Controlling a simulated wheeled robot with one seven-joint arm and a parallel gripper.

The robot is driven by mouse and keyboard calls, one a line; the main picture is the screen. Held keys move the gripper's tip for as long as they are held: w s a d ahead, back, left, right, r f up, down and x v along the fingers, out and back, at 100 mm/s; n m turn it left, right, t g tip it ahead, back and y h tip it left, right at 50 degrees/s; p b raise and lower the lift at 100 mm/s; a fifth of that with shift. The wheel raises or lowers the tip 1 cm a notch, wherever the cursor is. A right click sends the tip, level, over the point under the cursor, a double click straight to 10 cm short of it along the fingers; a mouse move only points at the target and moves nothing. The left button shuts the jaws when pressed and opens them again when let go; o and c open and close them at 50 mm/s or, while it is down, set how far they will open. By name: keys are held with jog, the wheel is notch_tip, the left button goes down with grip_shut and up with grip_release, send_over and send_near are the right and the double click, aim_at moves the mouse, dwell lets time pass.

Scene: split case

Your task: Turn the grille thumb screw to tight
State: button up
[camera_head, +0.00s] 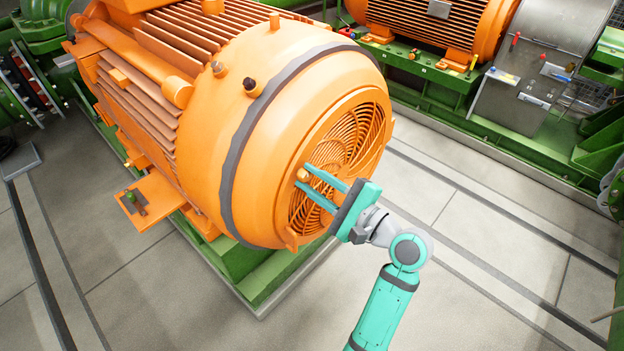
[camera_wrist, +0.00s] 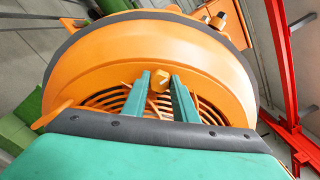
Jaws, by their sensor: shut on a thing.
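The grille thumb screw (camera_head: 303,175) is a small brass-coloured knob at the upper left rim of the round orange grille (camera_head: 349,143). It also shows in the wrist view (camera_wrist: 160,80), between the tips of two teal fingers. My gripper (camera_head: 305,176) reaches in from the lower right, with its fingers on either side of the knob. My gripper in the wrist view (camera_wrist: 160,83) is shut on the thumb screw. The screw's shaft and seat are hidden, so how tight it is cannot be told. The grille covers the end of a large orange motor (camera_head: 268,110).
The motor stands on a green base (camera_head: 240,262). A second orange motor (camera_head: 430,25) and a grey metal housing (camera_head: 535,70) with small coloured tools stand at the back right. The grey tiled floor (camera_head: 480,240) to the right is clear. Red framework (camera_wrist: 285,70) shows in the wrist view.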

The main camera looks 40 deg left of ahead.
jog(key=shift+m, duration=0.4)
jog(key=o, duration=1)
jog(key=shift+o, duration=0.2)
jog(key=s+d, duration=0.1)
jog(key=d, duration=0.9)
jog(key=shift+s+d, duration=0.25)
jog(key=shift+d, duration=0.1)
